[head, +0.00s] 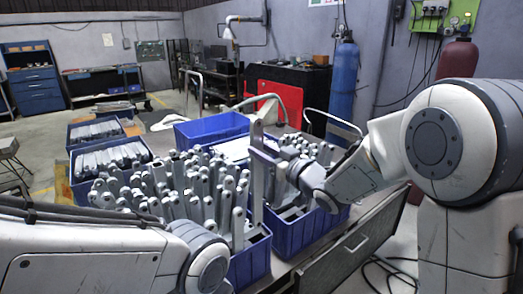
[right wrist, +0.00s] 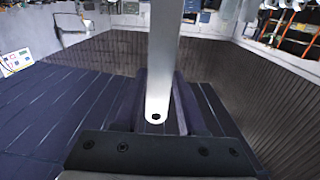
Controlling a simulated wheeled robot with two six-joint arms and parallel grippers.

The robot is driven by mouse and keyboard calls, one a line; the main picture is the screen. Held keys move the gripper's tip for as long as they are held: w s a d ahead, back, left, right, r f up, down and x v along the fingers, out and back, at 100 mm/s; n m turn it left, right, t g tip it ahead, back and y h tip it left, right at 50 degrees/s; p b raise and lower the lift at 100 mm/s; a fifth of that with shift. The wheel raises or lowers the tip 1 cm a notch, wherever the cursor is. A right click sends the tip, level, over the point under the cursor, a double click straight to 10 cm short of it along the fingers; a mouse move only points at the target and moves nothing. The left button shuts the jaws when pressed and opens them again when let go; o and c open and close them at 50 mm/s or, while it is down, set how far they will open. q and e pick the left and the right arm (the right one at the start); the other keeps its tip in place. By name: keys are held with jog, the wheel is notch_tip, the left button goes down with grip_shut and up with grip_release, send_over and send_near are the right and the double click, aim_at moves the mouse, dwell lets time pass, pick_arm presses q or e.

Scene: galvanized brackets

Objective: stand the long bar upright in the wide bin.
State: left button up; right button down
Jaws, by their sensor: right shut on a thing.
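The long bar (head: 258,190) is a grey galvanized strip, roughly upright. My right gripper (head: 266,160) is shut on it, above the blue bins. The bar also shows in the right wrist view (right wrist: 163,60), between the dark fingers of the right gripper (right wrist: 157,105), with a hole near its rounded end. Its lower part is at the left side of a blue bin (head: 312,232); I cannot tell whether it touches the floor. A second blue bin (head: 250,266) to its left is packed with standing brackets. My left arm crosses the lower left; its gripper is out of view.
An open blue bin (head: 205,131) stands behind the packed one. Two more blue bins with brackets stand at the left, the nearer one (head: 84,187) close to the packed bin. The grey bench edge (head: 365,222) runs along the right, beneath my right arm.

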jog(key=b, duration=0.8)
send_over(259, 202)
jog(key=v, duration=0.2)
jog(key=shift+f, duration=5.3)
jog(key=shift+w+f+b, duration=0.1)
jog(key=shift+f+b, duration=2.8)
jog(key=shift+f, duration=0.4)
jog(key=shift+c, duration=2.1)
grip_release()
jog(key=shift+f, duration=0.1)
jog(key=shift+s+d, duration=0.3)
jog(key=shift+s, duration=0.1)
jog(key=v, duration=0.9)
jog(key=shift+s+b, duration=0.25)
jog(key=shift+b, duration=0.2)
